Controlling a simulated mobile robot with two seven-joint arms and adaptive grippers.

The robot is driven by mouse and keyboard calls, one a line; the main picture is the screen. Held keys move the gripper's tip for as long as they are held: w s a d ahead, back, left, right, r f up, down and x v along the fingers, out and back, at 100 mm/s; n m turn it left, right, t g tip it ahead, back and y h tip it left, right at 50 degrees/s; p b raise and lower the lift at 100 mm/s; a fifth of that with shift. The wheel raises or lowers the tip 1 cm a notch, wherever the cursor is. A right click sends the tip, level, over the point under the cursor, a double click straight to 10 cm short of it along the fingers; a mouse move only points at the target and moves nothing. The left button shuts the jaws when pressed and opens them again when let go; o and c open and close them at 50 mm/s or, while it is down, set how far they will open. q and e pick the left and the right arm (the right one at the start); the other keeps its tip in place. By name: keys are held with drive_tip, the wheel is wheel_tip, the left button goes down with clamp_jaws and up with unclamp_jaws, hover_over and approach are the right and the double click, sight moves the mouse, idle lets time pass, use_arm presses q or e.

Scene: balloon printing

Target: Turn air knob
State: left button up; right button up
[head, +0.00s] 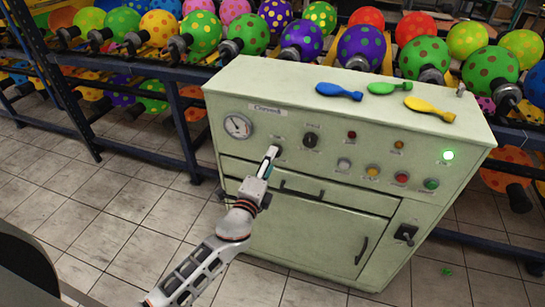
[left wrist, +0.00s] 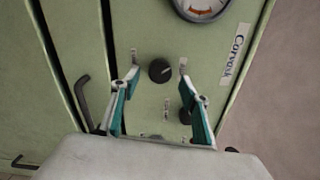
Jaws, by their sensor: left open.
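The pale green cabinet (head: 300,200) has a front panel with two black knobs. The first knob (head: 278,149) is right of the round gauge (head: 238,126), partly covered by my left gripper (head: 269,153). In the left wrist view this knob (left wrist: 160,70) appears between the two spread fingers of the left gripper (left wrist: 158,74), which is open and empty. I cannot tell whether the fingers touch it. The second knob (head: 311,140) is farther right; in the left wrist view it (left wrist: 185,116) is partly behind one finger. The small labels are unreadable. My right gripper is not in view.
Blue (head: 339,91), green (head: 390,88) and yellow (head: 430,109) flat balloons lie on the cabinet top. A lit green lamp (head: 448,155) and several coloured buttons are on the panel. Racks of dotted balloons stand behind. The tiled floor (head: 120,205) at left is clear.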

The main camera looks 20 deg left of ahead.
use_arm(q)
drive_tip(key=s, duration=0.9)
drive_tip(key=shift+a, duration=0.15)
